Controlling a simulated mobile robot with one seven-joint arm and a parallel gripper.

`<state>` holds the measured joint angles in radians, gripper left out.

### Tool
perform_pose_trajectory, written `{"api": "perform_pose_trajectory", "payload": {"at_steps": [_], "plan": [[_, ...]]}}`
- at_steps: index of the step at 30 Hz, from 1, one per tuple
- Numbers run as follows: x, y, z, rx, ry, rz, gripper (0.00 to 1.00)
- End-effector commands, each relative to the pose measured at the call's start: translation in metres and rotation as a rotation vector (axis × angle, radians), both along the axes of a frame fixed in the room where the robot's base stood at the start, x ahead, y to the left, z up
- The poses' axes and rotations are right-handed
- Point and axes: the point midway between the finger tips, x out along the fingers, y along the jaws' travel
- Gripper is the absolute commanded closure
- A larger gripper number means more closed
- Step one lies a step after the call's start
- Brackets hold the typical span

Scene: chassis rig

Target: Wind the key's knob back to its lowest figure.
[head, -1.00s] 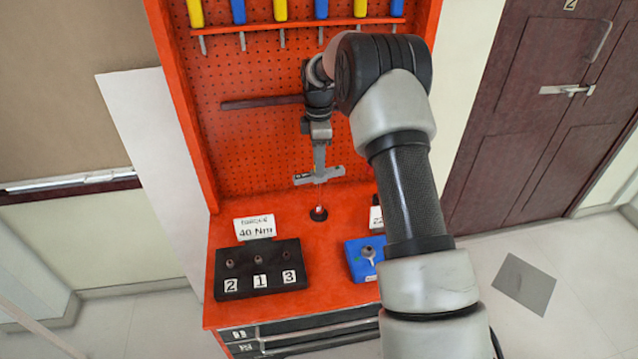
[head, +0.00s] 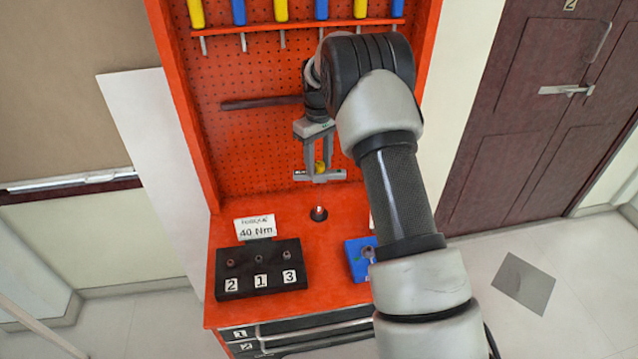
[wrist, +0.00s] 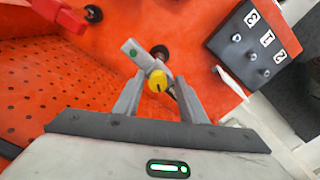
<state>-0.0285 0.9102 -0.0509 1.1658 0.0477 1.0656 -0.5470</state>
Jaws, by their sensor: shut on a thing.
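The key is a grey bar (head: 302,176) above the bench in the head view. In the wrist view its pale grey body (wrist: 131,49) carries a green dot. Its yellow knob (head: 320,167) sits at the middle of the bar; it also shows in the wrist view (wrist: 158,81), with a dark mark on its face. My gripper (head: 319,168) is shut on the knob, one finger on either side; it also shows in the wrist view (wrist: 158,84). No figures on the key can be read.
A dark round socket (head: 318,213) with a small pin lies below the key. A black block (head: 262,268) numbered 2, 1, 3 and a sign (head: 255,228) reading 40 Nm stand left. A blue block (head: 357,262) is partly hidden by my arm. The pegboard (head: 265,130) rises behind.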

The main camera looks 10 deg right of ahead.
Motion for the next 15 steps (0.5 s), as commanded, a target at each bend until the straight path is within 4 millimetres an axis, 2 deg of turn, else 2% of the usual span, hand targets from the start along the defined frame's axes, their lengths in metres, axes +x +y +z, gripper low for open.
{"api": "perform_pose_trajectory", "payload": {"at_steps": [1,12,15], "plan": [[-0.0035,-0.0033,-0.0069,-0.004,0.013,-0.003,0.75],[-0.0036,-0.0039,-0.0070,-0.005,0.013,0.005,0.75],[-0.0036,-0.0039,-0.0069,-0.004,0.013,0.098,0.77]]}}
